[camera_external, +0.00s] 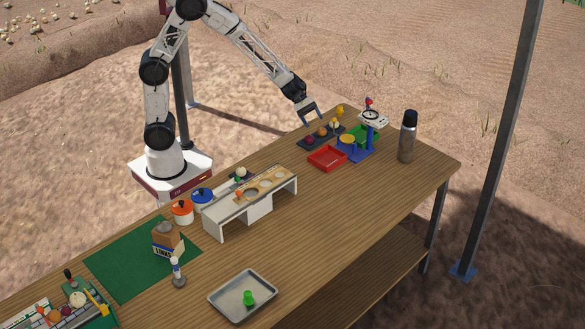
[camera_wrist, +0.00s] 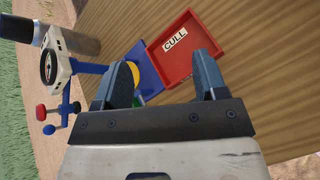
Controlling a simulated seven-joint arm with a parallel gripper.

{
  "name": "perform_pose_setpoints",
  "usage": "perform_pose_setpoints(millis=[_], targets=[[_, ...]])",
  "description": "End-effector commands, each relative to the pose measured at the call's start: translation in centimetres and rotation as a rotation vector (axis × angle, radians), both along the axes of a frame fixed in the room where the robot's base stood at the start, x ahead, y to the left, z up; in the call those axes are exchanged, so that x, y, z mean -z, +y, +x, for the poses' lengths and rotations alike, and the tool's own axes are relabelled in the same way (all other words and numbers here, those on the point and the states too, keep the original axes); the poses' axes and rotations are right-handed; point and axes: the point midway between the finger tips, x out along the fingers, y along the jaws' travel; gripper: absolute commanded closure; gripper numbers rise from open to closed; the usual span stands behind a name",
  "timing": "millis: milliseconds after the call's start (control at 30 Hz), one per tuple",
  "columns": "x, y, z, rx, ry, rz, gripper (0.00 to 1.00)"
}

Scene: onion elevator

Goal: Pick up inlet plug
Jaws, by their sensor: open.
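I cannot tell for certain which thing is the inlet plug. A small green knobbed piece (camera_external: 248,298) stands upright in the grey metal tray (camera_external: 215,297) at the front of the table in the external view. A small orange piece (camera_external: 239,195) sits at the white stand (camera_external: 215,223) with a wooden, holed top. My gripper (camera_external: 308,115) is above the table's far end, away from both pieces. In the wrist view my gripper (camera_wrist: 167,82) has its fingers wide apart with nothing between them, above the red CULL tray (camera_wrist: 160,63) and blue scale base.
Near my gripper are a dark tray of onions (camera_external: 310,146), the red tray (camera_external: 327,166), a dial scale (camera_external: 372,117) and a tall flask (camera_external: 408,136). Orange (camera_external: 183,216) and blue (camera_external: 202,206) pots stand left of the stand. The table's right front is clear.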

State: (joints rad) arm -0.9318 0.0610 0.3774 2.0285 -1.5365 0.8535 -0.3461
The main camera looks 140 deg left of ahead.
Motion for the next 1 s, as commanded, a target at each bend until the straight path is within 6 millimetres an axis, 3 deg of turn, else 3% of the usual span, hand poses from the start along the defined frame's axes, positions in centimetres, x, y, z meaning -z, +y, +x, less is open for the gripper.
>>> perform_pose_setpoints(millis=[100, 367, 600, 800, 1000], targets=[[1.4, 4.9, -1.5, -0.134, -0.025, -0.062, 0.35], [4.4, 14.9, -5.9, -0.421, -0.093, -0.192, 0.35], [7.7, 23.4, -11.7, -0.679, -0.168, -0.305, 0.35], [9.8, 28.3, -16.1, -0.839, -0.222, -0.372, 0.35], [10.8, 30.3, -18.1, -0.907, -0.248, -0.401, 0.35]])
